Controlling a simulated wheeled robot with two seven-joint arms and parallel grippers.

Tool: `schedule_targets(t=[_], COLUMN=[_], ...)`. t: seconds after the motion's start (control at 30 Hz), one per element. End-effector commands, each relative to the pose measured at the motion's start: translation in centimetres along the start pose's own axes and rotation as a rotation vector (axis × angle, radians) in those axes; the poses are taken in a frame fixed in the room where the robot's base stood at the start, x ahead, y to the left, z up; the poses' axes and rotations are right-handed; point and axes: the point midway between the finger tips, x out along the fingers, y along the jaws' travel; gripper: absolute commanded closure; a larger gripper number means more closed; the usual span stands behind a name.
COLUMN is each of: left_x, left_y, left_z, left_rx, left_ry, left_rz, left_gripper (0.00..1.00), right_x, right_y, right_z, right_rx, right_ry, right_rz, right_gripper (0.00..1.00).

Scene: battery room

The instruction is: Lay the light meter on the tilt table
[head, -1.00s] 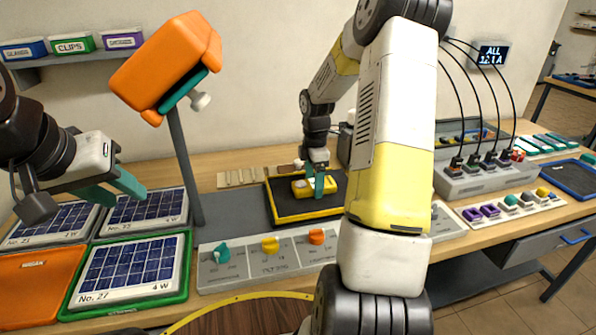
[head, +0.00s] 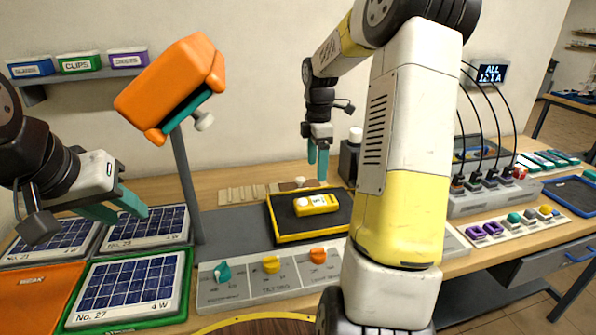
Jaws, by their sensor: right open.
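The light meter (head: 317,204) is a small yellow device with a pale round spot. It lies flat in a black tray with a yellow rim (head: 275,221), mid-bench. I cannot tell from any marking whether this tray is the tilt table. My right gripper (head: 317,165) is above and behind the meter, fingers pointing down, open and empty, clear of it.
A control panel with knobs (head: 270,276) stands before the tray. An orange lamp head (head: 172,85) on a post rises to its left. Solar panels (head: 130,287) fill the left bench. A cabled charger (head: 490,199) and a strip of coloured plugs (head: 510,226) are right.

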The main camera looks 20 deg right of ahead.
Motion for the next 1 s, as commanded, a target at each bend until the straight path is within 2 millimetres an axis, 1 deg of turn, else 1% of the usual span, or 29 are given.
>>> schedule_targets(t=[0.07, 0.17, 0.27, 0.3, 0.37, 0.5, 0.63, 0.7, 0.8, 0.9, 1.0], left_x=[0.0, 0.0, 0.0, 0.0, 0.0, 0.0, 0.0, 0.0, 0.0, 0.0, 0.0], left_y=[0.0, 0.0, 0.0, 0.0, 0.0, 0.0, 0.0, 0.0, 0.0, 0.0, 0.0], left_z=[0.0, 0.0, 0.0, 0.0, 0.0, 0.0, 0.0, 0.0, 0.0, 0.0, 0.0], left_rx=[0.000, 0.000, 0.000, 0.000, 0.000, 0.000, 0.000, 0.000, 0.000, 0.000, 0.000], left_ry=[0.000, 0.000, 0.000, 0.000, 0.000, 0.000, 0.000, 0.000, 0.000, 0.000, 0.000], left_rz=[0.000, 0.000, 0.000, 0.000, 0.000, 0.000, 0.000, 0.000, 0.000, 0.000, 0.000], left_gripper=[0.64, 0.64, 0.64, 0.64, 0.64, 0.64, 0.64, 0.64, 0.64, 0.64, 0.64], right_x=[-1.1, -3.2, -5.8, -6.8, -8.1, -10.3, -11.3, -11.4, -11.3, -11.0, -10.8], right_y=[-0.5, -2.0, -4.7, -6.0, -8.0, -12.8, -17.2, -19.3, -21.8, -23.5, -24.3], right_z=[-0.5, -1.8, -3.5, -4.2, -5.3, -7.4, -9.0, -9.7, -10.5, -11.1, -11.3], right_rx=[0.028, 0.123, 0.282, 0.356, 0.467, 0.728, 0.966, 1.085, 1.227, 1.327, 1.386], right_ry=[-0.002, -0.004, 0.010, 0.022, 0.049, 0.143, 0.268, 0.343, 0.441, 0.515, 0.558], right_rz=[0.015, 0.056, 0.117, 0.144, 0.183, 0.257, 0.299, 0.306, 0.300, 0.282, 0.269], right_gripper=[0.24, 0.24, 0.24, 0.24, 0.24, 0.24, 0.24, 0.24, 0.24, 0.24, 0.24])
